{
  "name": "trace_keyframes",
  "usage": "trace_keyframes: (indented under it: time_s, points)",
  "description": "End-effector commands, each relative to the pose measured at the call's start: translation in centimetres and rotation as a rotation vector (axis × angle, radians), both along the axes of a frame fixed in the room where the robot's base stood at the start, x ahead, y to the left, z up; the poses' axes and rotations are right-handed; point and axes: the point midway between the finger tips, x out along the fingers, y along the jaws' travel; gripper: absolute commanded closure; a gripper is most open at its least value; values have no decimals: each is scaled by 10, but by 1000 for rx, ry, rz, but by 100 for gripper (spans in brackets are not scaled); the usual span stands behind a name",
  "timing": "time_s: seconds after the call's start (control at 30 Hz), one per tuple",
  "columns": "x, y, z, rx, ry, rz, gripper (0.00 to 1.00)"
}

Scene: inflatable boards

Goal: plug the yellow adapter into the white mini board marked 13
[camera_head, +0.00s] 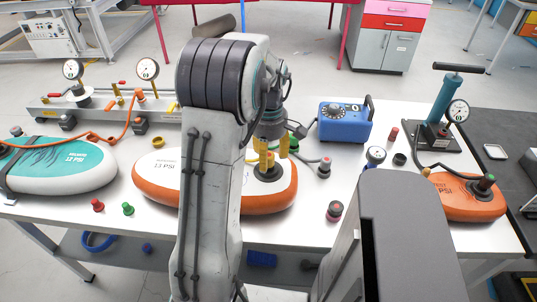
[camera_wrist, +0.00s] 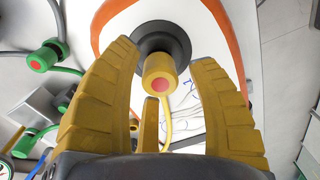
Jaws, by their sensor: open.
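The white mini board (camera_head: 155,168) with orange sides lies on the table, partly hidden behind my arm; its marking reads about 13 PSI. The yellow adapter (camera_head: 267,161) stands upright at the black valve (camera_head: 268,173) on the board's right part. In the wrist view the adapter (camera_wrist: 159,73) shows its round end with a pinkish-red centre, in front of the black valve ring (camera_wrist: 178,42). My gripper (camera_wrist: 165,58) is open, its yellow fingers on either side of the adapter with gaps showing. In the head view my gripper (camera_head: 274,147) is directly above the valve.
A teal board (camera_head: 75,165) lies left and a small orange board (camera_head: 465,197) right, by a hand pump (camera_head: 440,110). A blue box (camera_head: 344,123) stands behind. Red (camera_head: 97,205) and green (camera_head: 128,209) fittings lie in front.

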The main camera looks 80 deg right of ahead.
Motion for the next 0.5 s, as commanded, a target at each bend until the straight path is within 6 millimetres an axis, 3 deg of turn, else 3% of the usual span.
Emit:
trace_keyframes:
  time_s: [0.27, 0.5]
  points:
    - [0, -2, 15, -4, 1, 0, 47]
    - [0, -3, 56, -6, 1, 0, 47]
